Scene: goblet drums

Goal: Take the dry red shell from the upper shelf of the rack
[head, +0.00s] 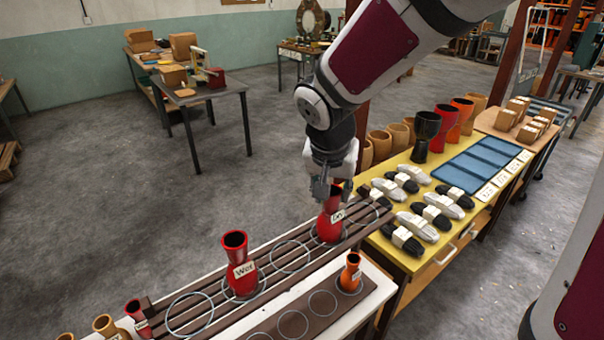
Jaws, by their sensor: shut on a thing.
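The rack's upper shelf (208,285) is made of dark brown slats with pale rings marked on it. A red goblet-shaped shell (328,228) with a small white label is at the right end of this shelf, over a ring. My gripper (333,193) points down and is shut on this shell's upper part, hiding some of its rim. The label's writing is too small to read surely. I cannot tell whether the base touches the slats. Another red shell (240,277), labelled "Wet", stands upright in a ring to the left.
A small orange shell (350,273) stands on the lower brown shelf (268,328) in front. More small shells (106,325) are at the lower left. The yellow table (393,255) at right holds wrapped bundles, blue trays and taller drums (427,133). Open floor lies behind the rack.

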